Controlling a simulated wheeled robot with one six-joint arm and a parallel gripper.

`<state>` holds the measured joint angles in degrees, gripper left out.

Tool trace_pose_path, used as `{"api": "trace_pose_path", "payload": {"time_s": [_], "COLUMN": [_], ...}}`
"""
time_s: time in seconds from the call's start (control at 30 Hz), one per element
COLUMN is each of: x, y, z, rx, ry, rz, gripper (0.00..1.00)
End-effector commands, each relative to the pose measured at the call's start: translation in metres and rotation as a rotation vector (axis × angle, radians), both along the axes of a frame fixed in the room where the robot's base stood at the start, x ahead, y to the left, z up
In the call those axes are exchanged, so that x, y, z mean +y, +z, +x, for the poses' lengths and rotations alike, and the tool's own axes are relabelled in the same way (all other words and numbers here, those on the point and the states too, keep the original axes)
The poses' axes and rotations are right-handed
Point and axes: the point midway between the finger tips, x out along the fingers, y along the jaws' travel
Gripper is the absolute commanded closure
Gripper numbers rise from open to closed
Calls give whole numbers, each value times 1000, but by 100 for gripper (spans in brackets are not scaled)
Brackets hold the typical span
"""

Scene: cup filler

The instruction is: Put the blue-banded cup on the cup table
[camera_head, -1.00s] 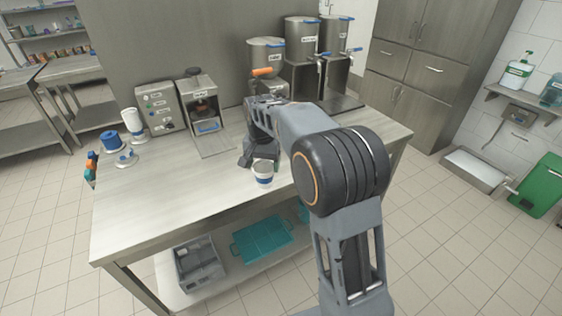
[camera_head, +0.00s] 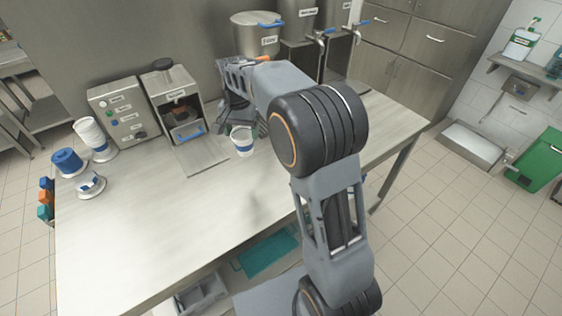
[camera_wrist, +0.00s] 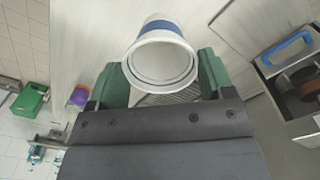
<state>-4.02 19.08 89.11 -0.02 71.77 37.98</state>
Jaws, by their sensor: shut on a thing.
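The blue-banded cup (camera_head: 242,141) is white with a blue band. My gripper (camera_head: 236,122) is shut on it and holds it upright over the pale worktop (camera_head: 150,225); it appears raised, with a soft shadow on the worktop nearby. In the wrist view the cup (camera_wrist: 162,58) sits between the green fingers of my gripper (camera_wrist: 163,80), its open mouth towards the camera. The cup looks empty. I cannot tell which surface is the cup table. My arm hides part of the worktop's right side.
A machine with a label panel (camera_head: 117,112) and an open-fronted machine (camera_head: 172,103) stand at the back. Left of them are a white cup stack (camera_head: 93,136), a blue stack (camera_head: 67,162) and a small white-and-blue item (camera_head: 91,184). A steel urn (camera_head: 256,36) stands behind my gripper. The worktop's front left is clear.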

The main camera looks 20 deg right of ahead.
Motion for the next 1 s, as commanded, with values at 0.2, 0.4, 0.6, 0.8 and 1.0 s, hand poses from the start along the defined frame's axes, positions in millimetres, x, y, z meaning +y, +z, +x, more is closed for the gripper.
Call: {"api": "trace_pose_path", "payload": {"time_s": [0.2, 0.4, 0.6, 0.8, 1.0], "x": [-37, -85, -109, -120, -129], "y": [-15, -37, -70, -87, -98], "z": [-13, -31, -40, -43, -47], "rx": [4, 4, 4, 2, 4], "ry": [-9, -10, -4, -1, -2], "rz": [0, 0, 1, 0, 1], "gripper": [47, 47, 47, 47, 47]}}
